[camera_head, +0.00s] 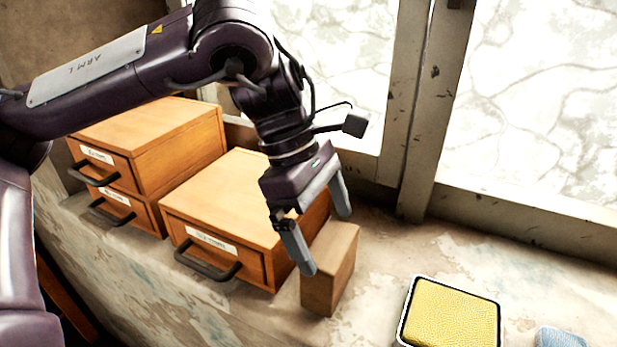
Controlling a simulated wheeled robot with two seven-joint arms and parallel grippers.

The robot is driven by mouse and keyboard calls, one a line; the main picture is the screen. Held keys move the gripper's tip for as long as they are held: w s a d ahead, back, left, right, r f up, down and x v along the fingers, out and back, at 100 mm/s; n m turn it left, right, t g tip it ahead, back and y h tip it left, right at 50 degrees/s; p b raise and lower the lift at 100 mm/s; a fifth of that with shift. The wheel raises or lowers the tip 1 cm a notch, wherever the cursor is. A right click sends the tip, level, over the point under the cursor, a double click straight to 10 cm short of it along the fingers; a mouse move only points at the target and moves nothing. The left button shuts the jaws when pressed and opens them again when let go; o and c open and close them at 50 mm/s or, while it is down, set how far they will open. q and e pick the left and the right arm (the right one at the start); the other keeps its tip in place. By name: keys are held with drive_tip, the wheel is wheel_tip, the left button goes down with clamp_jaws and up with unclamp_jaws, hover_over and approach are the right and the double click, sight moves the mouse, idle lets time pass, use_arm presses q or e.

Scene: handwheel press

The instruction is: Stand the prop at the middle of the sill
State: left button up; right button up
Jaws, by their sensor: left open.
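A plain wooden block (335,265), which seems to be the prop, stands upright on the worn sill (385,265), close to the right side of a drawer box. My left gripper (326,242) is open at the block's top, with one finger in front of its near left side and the other by its far edge. I cannot tell whether the fingers touch the block. The near finger hides part of it. My right gripper is out of view.
Wooden drawer boxes with dark handles, a single one (225,200) and a stacked pair (150,140), stand left of the block. A yellow pad (452,315) in a dark, white-edged frame and a blue item (560,338) lie at the lower right. A window frame (425,110) rises behind.

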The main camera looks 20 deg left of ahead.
use_arm(q)
drive_tip(key=p+v, duration=0.2)
drive_tip(key=v, duration=0.5)
drive_tip(key=shift+s, duration=0.1)
idle(0.4)
